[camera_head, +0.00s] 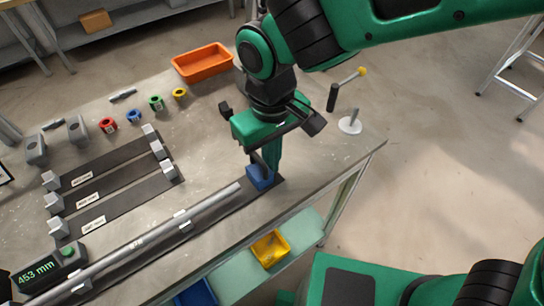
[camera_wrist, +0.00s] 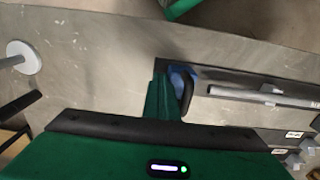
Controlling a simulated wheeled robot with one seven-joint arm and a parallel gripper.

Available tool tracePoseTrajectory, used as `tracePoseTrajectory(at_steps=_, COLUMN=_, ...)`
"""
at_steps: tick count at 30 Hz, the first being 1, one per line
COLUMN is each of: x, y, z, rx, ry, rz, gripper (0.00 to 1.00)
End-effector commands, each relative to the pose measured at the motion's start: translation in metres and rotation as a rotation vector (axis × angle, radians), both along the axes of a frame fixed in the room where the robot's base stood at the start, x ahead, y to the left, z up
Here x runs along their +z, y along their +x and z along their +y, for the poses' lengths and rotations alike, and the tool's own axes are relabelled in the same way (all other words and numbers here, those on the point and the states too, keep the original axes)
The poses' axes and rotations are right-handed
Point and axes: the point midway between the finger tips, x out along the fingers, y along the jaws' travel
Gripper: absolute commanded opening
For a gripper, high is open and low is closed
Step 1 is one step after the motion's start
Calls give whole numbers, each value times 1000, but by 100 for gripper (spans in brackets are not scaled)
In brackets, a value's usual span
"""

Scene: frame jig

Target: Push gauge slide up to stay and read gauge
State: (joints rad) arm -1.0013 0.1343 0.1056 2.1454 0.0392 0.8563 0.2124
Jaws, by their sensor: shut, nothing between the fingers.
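The blue gauge slide (camera_head: 260,178) sits near the right end of a dark rail (camera_head: 268,190) on the bench. A long grey rod, the stay (camera_head: 150,238), lies along the rail to the left of the slide. A small gap seems to show between the rod's end and the slide. My gripper (camera_head: 268,158) is shut, pointing down at the slide. In the wrist view, the slide (camera_wrist: 180,80) is right beside the fingers, partly hidden by them; I cannot tell whether they touch. The gauge display (camera_head: 42,271) at the lower left reads 453 mm, with a green button (camera_head: 68,251) beside it.
Three dark slotted strips with grey blocks (camera_head: 125,175) lie left of the rail. Coloured rings (camera_head: 134,115), an orange tray (camera_head: 203,62) and a white round stand (camera_head: 350,125) stand farther back. A yellow bin (camera_head: 270,248) is below the front edge.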

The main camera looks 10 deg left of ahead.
Motion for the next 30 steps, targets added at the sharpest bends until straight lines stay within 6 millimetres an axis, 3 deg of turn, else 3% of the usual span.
tracePoseTrajectory(at_steps=30, x=0, y=-21, z=18, rx=3, ry=1, rz=1, gripper=0)
